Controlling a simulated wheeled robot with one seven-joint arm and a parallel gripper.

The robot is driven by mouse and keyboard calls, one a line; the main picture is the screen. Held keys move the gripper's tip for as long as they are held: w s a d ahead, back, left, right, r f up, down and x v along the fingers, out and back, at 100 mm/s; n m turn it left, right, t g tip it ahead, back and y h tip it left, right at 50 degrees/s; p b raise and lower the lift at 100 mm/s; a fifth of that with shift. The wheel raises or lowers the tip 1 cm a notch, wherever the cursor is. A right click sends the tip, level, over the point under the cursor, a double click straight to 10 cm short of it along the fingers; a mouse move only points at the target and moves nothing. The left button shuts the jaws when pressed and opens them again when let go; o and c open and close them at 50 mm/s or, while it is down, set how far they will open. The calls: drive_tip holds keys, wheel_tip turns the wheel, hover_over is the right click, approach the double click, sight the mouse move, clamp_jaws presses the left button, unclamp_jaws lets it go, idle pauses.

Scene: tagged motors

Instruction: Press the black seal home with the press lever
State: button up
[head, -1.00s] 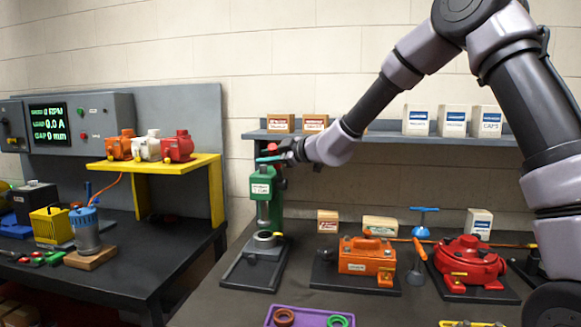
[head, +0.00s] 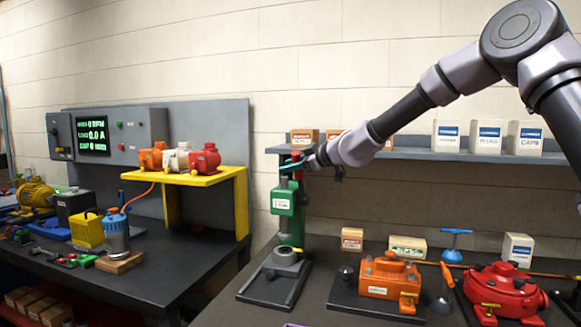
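The green press (head: 282,201) stands on its dark base plate (head: 262,287) at the left end of the right-hand bench. Its teal lever (head: 291,166) is at the top, beside a red part of the press. My gripper (head: 309,163) is at the lever's right end, overlapping it in the picture; the fingers are too small to tell open from shut. Under the ram, a grey round holder (head: 286,258) stands on the plate. A dark ring, seemingly the black seal (head: 286,249), shows at its top; how deep it sits cannot be told.
An orange motor (head: 388,279) and a red motor (head: 503,290) stand right of the press. A shelf (head: 415,153) with boxes runs behind my arm. A yellow stand (head: 242,205) and the left bench (head: 165,270) are to the left, across a gap.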

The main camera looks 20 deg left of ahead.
drive_tip(key=shift+o, duration=1.4)
drive_tip(key=shift+w, duration=0.2)
drive_tip(key=shift+s, duration=0.1)
drive_tip(key=v, duration=1)
drive_tip(key=shift+s+d, duration=0.15)
drive_tip(key=shift+d, duration=0.2)
drive_tip(key=shift+r, duration=0.15)
